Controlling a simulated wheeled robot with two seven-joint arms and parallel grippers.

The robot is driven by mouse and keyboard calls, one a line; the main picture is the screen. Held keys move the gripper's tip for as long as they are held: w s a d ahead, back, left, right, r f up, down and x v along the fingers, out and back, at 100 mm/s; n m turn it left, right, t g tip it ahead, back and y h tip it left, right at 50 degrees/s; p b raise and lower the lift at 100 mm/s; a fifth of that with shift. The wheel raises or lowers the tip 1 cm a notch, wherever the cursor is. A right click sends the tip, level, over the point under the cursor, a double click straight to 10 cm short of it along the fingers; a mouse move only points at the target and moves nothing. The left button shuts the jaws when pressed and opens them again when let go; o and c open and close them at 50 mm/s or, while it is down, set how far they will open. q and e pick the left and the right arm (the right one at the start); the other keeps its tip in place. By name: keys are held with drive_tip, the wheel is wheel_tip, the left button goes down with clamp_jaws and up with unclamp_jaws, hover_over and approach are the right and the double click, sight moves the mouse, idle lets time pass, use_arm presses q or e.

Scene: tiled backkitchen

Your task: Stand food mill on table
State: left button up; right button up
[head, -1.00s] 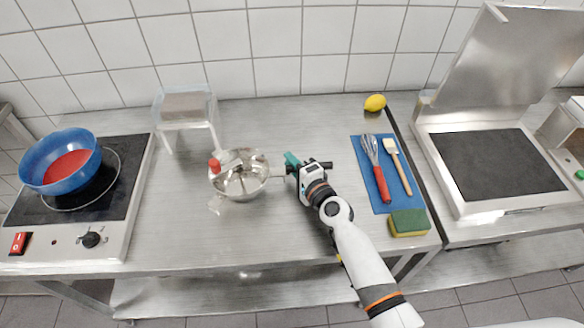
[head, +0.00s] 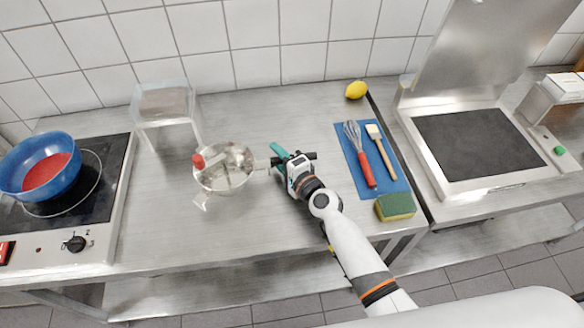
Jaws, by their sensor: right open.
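The food mill (head: 239,176), a shiny metal bowl with a red crank knob (head: 198,161), is on the steel table (head: 180,235) left of my right gripper. I look into its bowl. A thin metal foot shows at its lower left; I cannot tell whether it stands level. Its handle (head: 262,164) points right, to my right gripper (head: 278,160). That gripper is open, with its fingers at the handle end. Whether they touch it is unclear. My left gripper is not in view.
A clear stand (head: 164,103) is behind the mill. A blue bowl (head: 62,182) sits on the hob at left. The table front is clear.

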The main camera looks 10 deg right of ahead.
drive_tip(key=v, duration=1.1)
